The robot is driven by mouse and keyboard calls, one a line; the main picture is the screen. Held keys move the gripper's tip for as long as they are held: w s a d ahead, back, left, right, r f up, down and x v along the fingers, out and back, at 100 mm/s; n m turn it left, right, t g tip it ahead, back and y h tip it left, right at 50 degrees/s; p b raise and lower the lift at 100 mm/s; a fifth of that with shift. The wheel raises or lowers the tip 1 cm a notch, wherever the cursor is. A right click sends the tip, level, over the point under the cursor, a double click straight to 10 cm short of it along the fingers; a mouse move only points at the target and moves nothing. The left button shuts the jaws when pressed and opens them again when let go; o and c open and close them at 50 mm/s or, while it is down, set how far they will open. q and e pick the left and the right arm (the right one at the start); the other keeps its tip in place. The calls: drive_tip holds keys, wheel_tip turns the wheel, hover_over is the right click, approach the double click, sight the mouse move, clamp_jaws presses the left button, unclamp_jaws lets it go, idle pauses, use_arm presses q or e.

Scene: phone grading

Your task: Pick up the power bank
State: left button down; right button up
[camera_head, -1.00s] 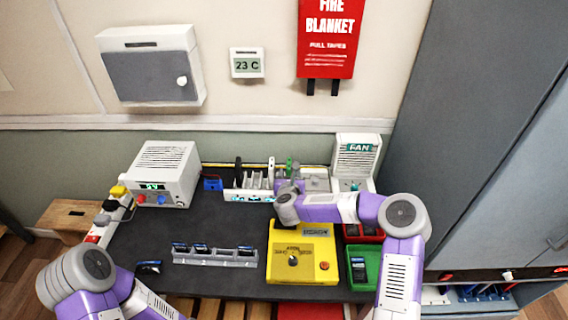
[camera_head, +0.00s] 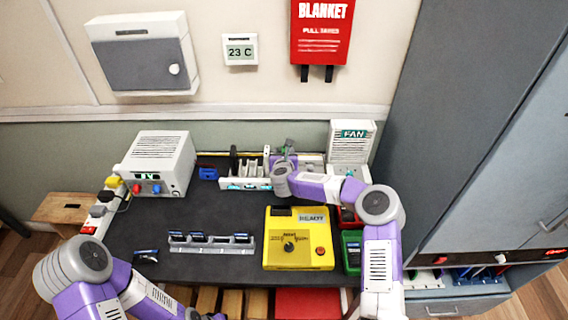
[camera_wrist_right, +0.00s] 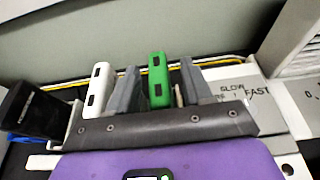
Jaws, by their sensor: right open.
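A green power bank (camera_wrist_right: 158,80) stands upright in a rack at the back of the bench. My right gripper (camera_wrist_right: 160,88) is open, with one grey finger on each side of the green power bank. I cannot tell whether they touch it. A white power bank (camera_wrist_right: 100,88) stands to the left of the fingers, and a black one (camera_wrist_right: 36,108) farther left. In the head view my right gripper (camera_head: 288,152) is at the right part of the rack (camera_head: 240,183), and the arm hides what is under it.
A yellow tester (camera_head: 299,256) stands at the front right, with a red bin (camera_head: 350,217) and a green bin (camera_head: 351,253) beside it. A fan unit (camera_head: 350,142) is right of the rack. A grey holder with several phones (camera_head: 212,243) lies mid-bench.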

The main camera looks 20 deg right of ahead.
clamp_jaws()
